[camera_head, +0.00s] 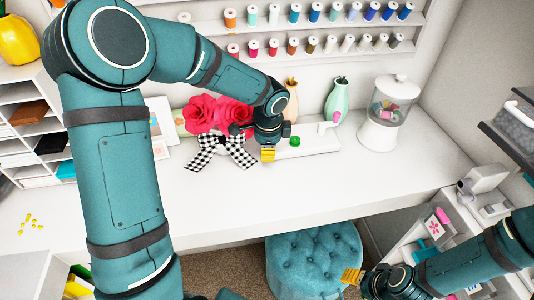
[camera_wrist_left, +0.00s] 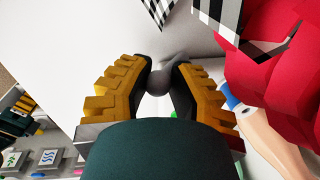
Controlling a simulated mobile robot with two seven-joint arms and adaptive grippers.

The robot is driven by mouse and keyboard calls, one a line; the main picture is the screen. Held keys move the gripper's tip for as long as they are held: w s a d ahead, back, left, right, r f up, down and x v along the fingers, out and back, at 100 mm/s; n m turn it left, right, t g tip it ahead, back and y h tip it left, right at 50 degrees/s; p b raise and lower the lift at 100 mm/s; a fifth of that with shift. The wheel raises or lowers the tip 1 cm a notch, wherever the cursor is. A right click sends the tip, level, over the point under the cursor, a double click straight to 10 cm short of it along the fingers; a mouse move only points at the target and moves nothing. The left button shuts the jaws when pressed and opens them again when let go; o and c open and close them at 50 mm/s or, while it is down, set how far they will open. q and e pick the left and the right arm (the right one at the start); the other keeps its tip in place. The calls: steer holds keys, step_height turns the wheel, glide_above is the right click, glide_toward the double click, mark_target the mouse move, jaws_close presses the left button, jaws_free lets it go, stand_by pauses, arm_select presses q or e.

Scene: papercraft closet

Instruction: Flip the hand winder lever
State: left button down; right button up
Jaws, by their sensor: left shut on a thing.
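My left gripper (camera_head: 268,154) is at the left end of a long white device, likely the hand winder (camera_head: 322,141), on the white desk. In the left wrist view its yellow ridged fingers (camera_wrist_left: 159,88) are shut on a small dark grey ball knob (camera_wrist_left: 159,79), likely the end of the lever. The rest of the lever is mostly hidden.
Red paper flowers (camera_head: 216,114) with a checkered bow (camera_head: 221,153) stand close left of my left gripper. Two vases (camera_head: 337,101) are behind the device, a glass jar (camera_head: 388,108) right of it. A teal stool (camera_head: 314,262) is below the desk. The desk front is clear.

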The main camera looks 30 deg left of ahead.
arm_select(q)
steer(key=shift+s+d+f+t+y+b, duration=0.25)
steer(key=shift+f+t+y+b, duration=0.3)
steer(key=shift+b, duration=1.5)
steer(key=shift+s+d+f+t+y+b, duration=0.1)
steer(key=shift+s+f+t+y+b, duration=0.45)
steer(key=shift+b, duration=1.5)
steer(key=shift+w+r+t+b, duration=0.3)
steer(key=shift+t+b, duration=0.2)
steer(key=shift+b, duration=0.15)
steer(key=c, duration=0.6)
jaws_free()
steer(key=shift+c, duration=0.2)
steer(key=shift+r, duration=0.1)
steer(key=v, duration=1.2)
